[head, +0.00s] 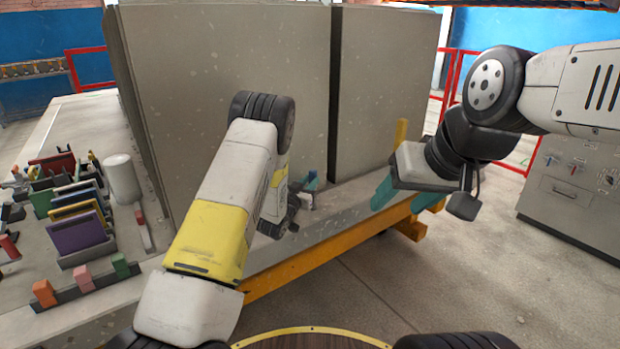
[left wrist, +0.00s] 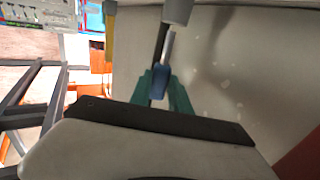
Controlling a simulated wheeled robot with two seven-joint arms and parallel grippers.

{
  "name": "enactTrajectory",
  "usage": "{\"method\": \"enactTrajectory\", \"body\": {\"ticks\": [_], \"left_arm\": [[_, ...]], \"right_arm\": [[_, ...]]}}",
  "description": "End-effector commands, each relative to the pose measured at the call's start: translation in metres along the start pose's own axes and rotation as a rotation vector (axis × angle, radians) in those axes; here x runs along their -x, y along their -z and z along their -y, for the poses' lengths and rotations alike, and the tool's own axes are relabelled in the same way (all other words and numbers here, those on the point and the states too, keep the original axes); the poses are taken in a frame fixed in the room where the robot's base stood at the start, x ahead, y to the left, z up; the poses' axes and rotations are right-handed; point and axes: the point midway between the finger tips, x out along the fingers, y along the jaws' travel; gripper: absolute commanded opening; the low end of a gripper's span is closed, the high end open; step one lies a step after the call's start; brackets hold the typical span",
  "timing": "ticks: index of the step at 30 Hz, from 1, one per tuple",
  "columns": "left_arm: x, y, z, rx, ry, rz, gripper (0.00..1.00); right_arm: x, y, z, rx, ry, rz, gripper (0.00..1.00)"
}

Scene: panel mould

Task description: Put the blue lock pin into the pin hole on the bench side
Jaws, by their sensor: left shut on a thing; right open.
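The blue lock pin (left wrist: 160,82) has a blue grip and a grey metal shaft. In the left wrist view it stands between the teal fingers of my left gripper (left wrist: 162,92), which is shut on it. The shaft points up the picture toward a grey cylindrical piece (left wrist: 178,10); I cannot tell whether they touch. In the head view my left gripper (head: 309,184) is at the bench edge (head: 345,202), near the foot of the grey panels, partly hidden by my arm. I cannot make out the pin hole.
Two large grey panels (head: 235,85) stand upright on the bench. A yellow post (head: 401,132) rises near the right end. Coloured plates in racks (head: 78,232) and a white cylinder (head: 122,180) stand at left. A grey cabinet (head: 575,190) is at right. Open floor lies in front.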

Motion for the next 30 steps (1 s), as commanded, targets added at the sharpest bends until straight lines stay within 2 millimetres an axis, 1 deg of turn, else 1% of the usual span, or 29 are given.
{"method": "enactTrajectory", "body": {"ticks": [30], "left_arm": [[0.0, -0.026, 0.001, 0.001, 0.001, -0.001, 0.0]], "right_arm": [[0.0, 0.0, 0.0, 0.0, 0.0, 0.0, 0.56]]}}
